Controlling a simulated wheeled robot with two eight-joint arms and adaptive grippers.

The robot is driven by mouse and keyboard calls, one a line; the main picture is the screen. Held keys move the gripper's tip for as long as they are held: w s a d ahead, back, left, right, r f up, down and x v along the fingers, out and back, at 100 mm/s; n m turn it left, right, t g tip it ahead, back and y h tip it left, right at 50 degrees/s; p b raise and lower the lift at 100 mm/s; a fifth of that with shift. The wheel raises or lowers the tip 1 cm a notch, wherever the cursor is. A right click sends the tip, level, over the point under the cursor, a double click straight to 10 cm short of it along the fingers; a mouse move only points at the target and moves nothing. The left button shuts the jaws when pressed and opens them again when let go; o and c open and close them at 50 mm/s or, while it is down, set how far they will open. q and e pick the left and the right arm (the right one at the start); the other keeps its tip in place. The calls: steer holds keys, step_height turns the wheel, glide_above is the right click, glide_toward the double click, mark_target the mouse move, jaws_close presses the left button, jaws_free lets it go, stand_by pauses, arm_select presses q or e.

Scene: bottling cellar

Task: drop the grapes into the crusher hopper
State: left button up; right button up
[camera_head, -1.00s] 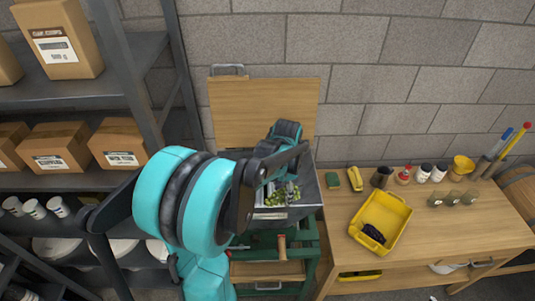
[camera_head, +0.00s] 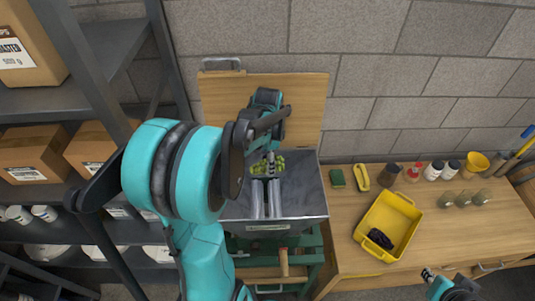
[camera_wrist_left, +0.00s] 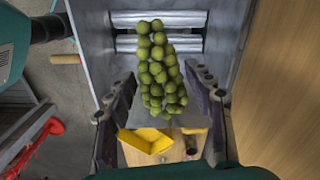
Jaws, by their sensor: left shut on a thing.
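A bunch of green grapes (camera_head: 278,158) shows over the back part of the metal crusher hopper (camera_head: 306,190). My left gripper (camera_head: 268,160) is shut on the grapes. In the left wrist view the bunch (camera_wrist_left: 158,72) lies between the two fingers, above the hopper's silver rollers (camera_wrist_left: 192,42) and inside the line of its walls. The gap between grapes and rollers cannot be judged. My right gripper (camera_head: 428,274) is only partly in view at the bottom right, and its jaw state is unclear.
A wooden panel (camera_head: 300,105) stands up behind the hopper. A dark shelf (camera_head: 110,65) with boxes is at the left.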

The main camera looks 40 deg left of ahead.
arm_select(q)
step_height(320, 180, down, 20)
steer(key=b, duration=1.5)
steer(key=shift+s, duration=0.1)
steer(key=o, duration=0.9)
steer(key=shift+r, duration=0.1)
step_height(320, 180, up, 12)
steer(key=shift+f, duration=0.1)
steer(key=shift+d, duration=0.1)
